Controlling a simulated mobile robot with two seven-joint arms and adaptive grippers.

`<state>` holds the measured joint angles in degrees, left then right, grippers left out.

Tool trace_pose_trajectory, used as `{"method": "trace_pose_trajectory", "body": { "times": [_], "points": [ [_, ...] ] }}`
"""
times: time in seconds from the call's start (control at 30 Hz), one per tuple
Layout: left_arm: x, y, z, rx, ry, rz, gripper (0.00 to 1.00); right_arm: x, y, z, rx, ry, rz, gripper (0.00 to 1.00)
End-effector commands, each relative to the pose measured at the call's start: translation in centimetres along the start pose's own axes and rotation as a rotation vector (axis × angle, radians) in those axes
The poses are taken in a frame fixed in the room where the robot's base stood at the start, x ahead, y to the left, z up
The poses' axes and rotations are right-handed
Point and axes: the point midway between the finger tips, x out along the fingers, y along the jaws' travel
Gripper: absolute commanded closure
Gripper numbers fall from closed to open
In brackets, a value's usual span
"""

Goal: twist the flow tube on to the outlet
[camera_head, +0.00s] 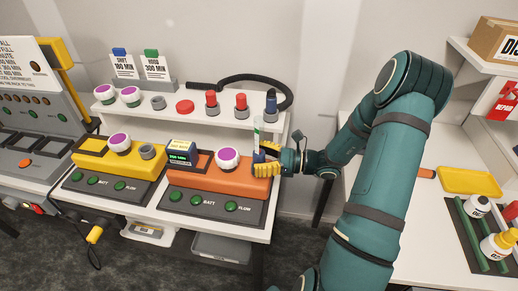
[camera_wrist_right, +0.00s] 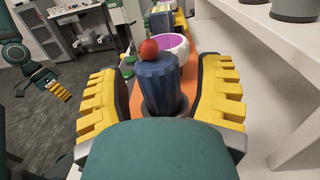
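The flow tube (camera_head: 257,131) stands upright at the right end of the orange unit (camera_head: 210,177). It is a clear tube with a green band and a dark blue collar. In the wrist view the ribbed blue collar (camera_wrist_right: 160,84) sits over a dark grey ring, the outlet (camera_wrist_right: 181,106), with a red ball above it. I cannot tell if it is threaded on. My right gripper (camera_head: 264,164) has its yellow fingers on both sides of the collar, with narrow gaps showing in the wrist view. My left gripper (camera_wrist_right: 60,92) is small, far left in the wrist view; its opening is unclear.
A purple-topped white knob (camera_head: 228,158) is close left of the tube. Behind, the white shelf (camera_head: 222,126) holds red and blue capped pieces. A yellow unit (camera_head: 113,163) stands left. A yellow tray (camera_head: 468,181) and bottles are on the right bench.

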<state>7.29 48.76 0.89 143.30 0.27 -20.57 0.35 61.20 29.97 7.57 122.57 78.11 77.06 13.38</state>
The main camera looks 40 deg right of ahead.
Motion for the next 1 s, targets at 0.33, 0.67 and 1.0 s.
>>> {"method": "trace_pose_trajectory", "body": {
  "times": [0.33, 0.67, 1.0],
  "points": [
    [0.0, 0.0, 0.0, 0.000, 0.000, 0.000, 0.53, 0.0, 0.0, 0.0, 0.001, -0.001, -0.014, 1.00],
    [0.3, -0.1, 0.0, 0.000, 0.000, 0.000, 0.53, 0.0, 0.1, -0.2, 0.004, -0.001, -0.305, 1.00],
    [1.0, -0.4, 0.1, 0.000, 0.000, 0.000, 0.53, 0.0, 0.1, -0.5, 0.003, 0.003, -0.539, 1.00]
  ]
}}
